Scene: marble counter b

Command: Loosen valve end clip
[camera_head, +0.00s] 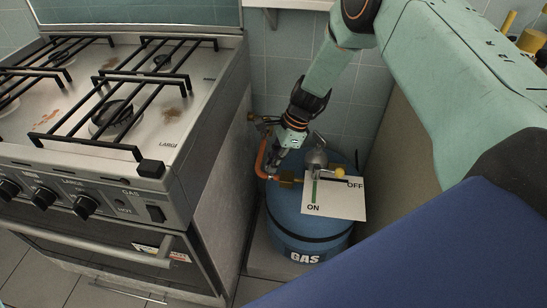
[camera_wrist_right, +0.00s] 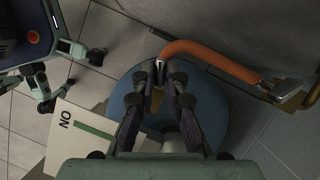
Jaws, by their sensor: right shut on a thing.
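The blue gas cylinder (camera_head: 295,226) stands in the gap right of the cooker, with a brass valve (camera_head: 288,181) on top. An orange hose (camera_head: 261,158) curves between the valve and a fitting by the wall; it also shows in the right wrist view (camera_wrist_right: 215,60). My right gripper (camera_head: 271,168) reaches down to the valve end of the hose. In the right wrist view its fingertips (camera_wrist_right: 160,80) are closed around a small metal clip (camera_wrist_right: 159,68) at that hose end. The fingers partly hide the clip. My left gripper is in neither view.
A white card (camera_head: 337,203) marked ON and OFF lies over the cylinder's top, right of the gripper. The gas cooker (camera_head: 168,130) stands close on the left. Tiled wall (camera_head: 350,110) is behind, and a panel (camera_head: 405,135) bounds the right. Room around the cylinder is narrow.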

